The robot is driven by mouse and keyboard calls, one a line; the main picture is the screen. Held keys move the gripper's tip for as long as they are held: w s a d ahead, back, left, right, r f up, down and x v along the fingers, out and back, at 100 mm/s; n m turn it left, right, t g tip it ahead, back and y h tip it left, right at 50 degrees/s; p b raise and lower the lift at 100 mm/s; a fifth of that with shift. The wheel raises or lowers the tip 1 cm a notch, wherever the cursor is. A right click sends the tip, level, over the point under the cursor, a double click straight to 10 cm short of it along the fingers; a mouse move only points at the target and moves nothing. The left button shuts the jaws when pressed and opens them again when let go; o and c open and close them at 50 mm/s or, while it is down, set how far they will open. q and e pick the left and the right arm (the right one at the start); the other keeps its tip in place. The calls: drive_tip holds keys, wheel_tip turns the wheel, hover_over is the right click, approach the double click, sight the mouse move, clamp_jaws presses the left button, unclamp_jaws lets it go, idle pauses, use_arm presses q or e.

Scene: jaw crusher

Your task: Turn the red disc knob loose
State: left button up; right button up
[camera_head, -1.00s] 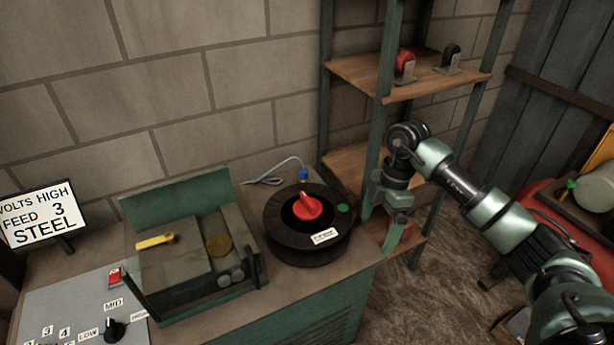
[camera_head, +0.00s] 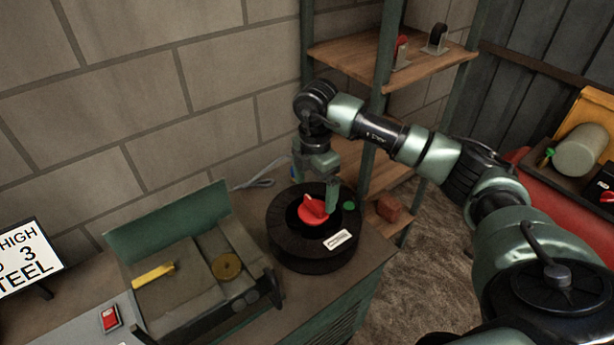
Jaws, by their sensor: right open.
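The red disc knob (camera_head: 313,211) sits in the middle of a round black drum (camera_head: 296,253) on the bench. A raised red grip crosses its top. My right gripper (camera_head: 316,190) points down from above, right over the knob. It is open, with one finger on the left behind the knob and one at the knob's right edge. I cannot tell whether the fingers touch the knob. My left gripper is out of view.
A green button (camera_head: 349,206) and a white label (camera_head: 338,240) are on the drum. A green open-lidded box (camera_head: 170,222) stands to its left. Shelves (camera_head: 420,65) rise behind and to the right. A red switch (camera_head: 109,319) is at the lower left.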

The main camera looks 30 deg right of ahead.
sight(314, 203)
wheel_tip(314, 203, down, 4)
drive_tip(key=shift+s+r+p, duration=0.1)
drive_tip(key=shift+s+p, duration=0.05)
drive_tip(key=shift+p, duration=0.25)
drive_tip(key=shift+f, duration=0.75)
drive_tip(key=c, duration=1.2)
drive_tip(key=shift+c, duration=1.4)
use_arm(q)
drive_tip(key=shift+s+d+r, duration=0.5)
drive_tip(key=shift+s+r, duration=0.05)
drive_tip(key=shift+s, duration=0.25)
use_arm(e)
drive_tip(key=shift+f, duration=0.1)
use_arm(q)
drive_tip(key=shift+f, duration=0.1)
